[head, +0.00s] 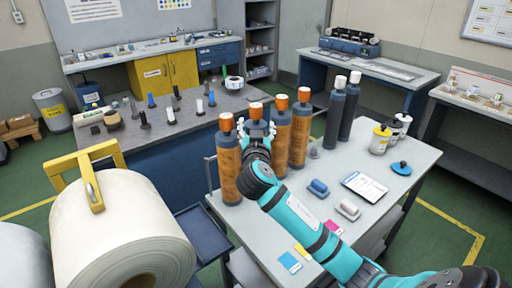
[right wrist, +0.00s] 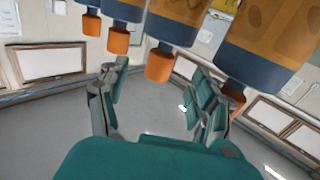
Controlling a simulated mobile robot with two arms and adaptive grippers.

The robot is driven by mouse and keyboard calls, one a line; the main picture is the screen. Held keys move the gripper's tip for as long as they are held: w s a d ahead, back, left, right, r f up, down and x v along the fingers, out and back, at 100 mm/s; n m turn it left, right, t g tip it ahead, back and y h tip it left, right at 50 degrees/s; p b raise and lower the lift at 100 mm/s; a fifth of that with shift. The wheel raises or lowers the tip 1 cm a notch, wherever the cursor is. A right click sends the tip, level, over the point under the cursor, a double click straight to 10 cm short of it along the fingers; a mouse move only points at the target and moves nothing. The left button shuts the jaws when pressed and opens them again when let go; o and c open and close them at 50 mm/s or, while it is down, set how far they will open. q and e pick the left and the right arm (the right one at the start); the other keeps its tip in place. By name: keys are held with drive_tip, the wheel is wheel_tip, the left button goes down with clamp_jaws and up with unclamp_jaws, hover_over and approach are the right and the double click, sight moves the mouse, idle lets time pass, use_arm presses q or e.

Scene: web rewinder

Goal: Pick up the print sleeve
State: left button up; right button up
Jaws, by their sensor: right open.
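Several print sleeves stand upright in a row on the grey table, brown-patterned with dark bands and orange caps: one at the left (head: 229,165), one (head: 281,130) and another (head: 300,135) to the right of my gripper. A further one (head: 256,110) is mostly hidden behind my right gripper (head: 258,132). That gripper is open and empty, at the row. In the right wrist view the sleeves appear upside down, and one orange cap (right wrist: 159,64) shows between the spread fingers (right wrist: 158,100). I cannot tell whether they touch a sleeve. My left gripper is out of view.
Two dark sleeves with white caps (head: 335,112) stand right of the row. The grey table (head: 385,195) also holds a blue block (head: 318,188), a white sheet (head: 365,186) and small pots (head: 380,138). A large white roll (head: 120,230) stands at the left.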

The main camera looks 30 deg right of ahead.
sight(256, 116)
drive_tip(key=p+x, duration=0.1)
drive_tip(key=x, duration=0.2)
drive_tip(key=shift+w+r, duration=0.15)
drive_tip(key=shift+r, duration=0.05)
drive_tip(key=p+x, duration=0.2)
drive_tip(key=x, duration=0.1)
drive_tip(key=shift+w+d+r, duration=0.15)
drive_tip(key=shift+w, duration=0.15)
drive_tip(key=shift+w+d, duration=0.3)
drive_tip(key=shift+w, duration=0.15)
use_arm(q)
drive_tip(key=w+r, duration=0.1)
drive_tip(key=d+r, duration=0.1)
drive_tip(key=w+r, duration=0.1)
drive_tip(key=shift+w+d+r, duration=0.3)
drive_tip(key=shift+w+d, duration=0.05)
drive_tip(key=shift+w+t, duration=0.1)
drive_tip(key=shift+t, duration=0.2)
use_arm(e)
drive_tip(key=shift+c, duration=0.5)
drive_tip(key=c, duration=0.7)
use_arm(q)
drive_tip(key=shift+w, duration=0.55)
use_arm(e)
clamp_jaws()
